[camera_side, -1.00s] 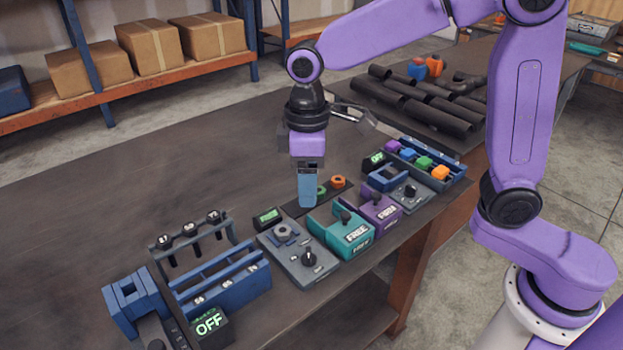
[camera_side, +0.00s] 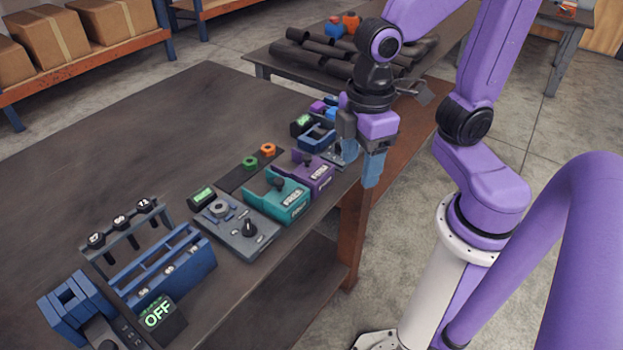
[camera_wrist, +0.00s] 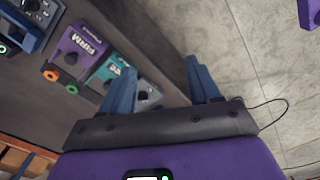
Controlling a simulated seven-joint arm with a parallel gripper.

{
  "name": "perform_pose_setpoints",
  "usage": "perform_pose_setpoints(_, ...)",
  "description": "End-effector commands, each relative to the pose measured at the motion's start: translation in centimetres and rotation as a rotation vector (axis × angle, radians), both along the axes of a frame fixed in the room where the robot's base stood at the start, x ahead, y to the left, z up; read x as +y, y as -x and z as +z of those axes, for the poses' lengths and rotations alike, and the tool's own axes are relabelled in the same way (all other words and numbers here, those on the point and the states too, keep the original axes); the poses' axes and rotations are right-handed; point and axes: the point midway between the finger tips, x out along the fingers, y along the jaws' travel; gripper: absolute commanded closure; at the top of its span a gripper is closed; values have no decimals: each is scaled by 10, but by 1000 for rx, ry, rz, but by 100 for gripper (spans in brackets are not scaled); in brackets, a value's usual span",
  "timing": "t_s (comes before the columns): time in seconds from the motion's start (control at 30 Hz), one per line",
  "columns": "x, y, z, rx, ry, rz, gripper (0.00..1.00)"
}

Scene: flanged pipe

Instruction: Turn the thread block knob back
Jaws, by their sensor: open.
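Two grey blocks carry a black knob; I cannot tell for certain which is the thread block.
A teal FREE block (camera_side: 277,197) and a purple FIRM block (camera_side: 312,172) stand between the grey blocks. Green (camera_side: 250,162) and orange (camera_side: 268,150) nuts lie behind them. A blue rack (camera_side: 165,265) and OFF display (camera_side: 160,314) are at front left. The bench's back left is clear.

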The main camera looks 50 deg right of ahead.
Motion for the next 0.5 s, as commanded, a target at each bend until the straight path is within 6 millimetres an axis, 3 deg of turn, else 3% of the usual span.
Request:
perform_pose_setpoints(0.1,-18,24,-4,-2,-4,22,38)
perform_pose_setpoints(0.27,-32,44,-9,-2,-6,41,38)
perform_pose_setpoints(0.3,-34,46,-9,-2,-6,44,42)
perform_pose_setpoints(0.37,-35,48,-10,-1,-6,43,61)
perform_pose_setpoints(0.5,-30,41,-9,11,-3,-12,62)
